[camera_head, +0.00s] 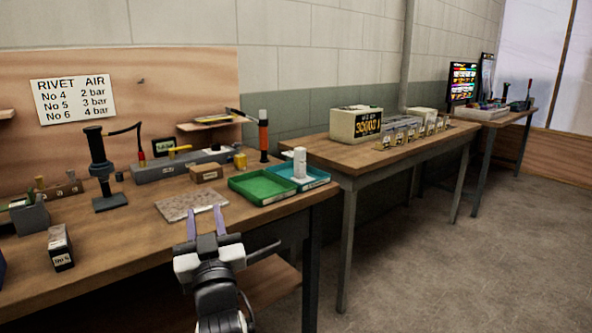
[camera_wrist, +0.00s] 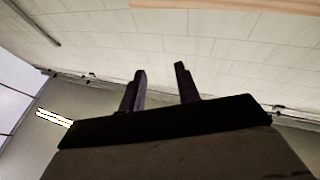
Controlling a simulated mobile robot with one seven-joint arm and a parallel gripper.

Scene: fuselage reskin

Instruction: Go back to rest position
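My gripper (camera_head: 206,223) is in front of the near workbench (camera_head: 130,250), its fingers pointing toward the bench's front edge. The two purple-grey fingers stand apart with nothing between them. In the wrist view my gripper (camera_wrist: 160,80) also shows its two dark fingers apart and empty, against a pale block wall. A speckled flat mat (camera_head: 191,203) lies on the bench just beyond the fingertips in the head view. I cannot tell the exact height of the gripper over the bench edge.
A green tray (camera_head: 262,188) and a teal tray (camera_head: 318,181) with a white cylinder (camera_head: 299,163) sit at the bench's right end. A black stand (camera_head: 103,170) and a small labelled box (camera_head: 60,248) are to the left. A second table (camera_head: 390,153) stands beyond; open floor (camera_head: 450,270) lies right.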

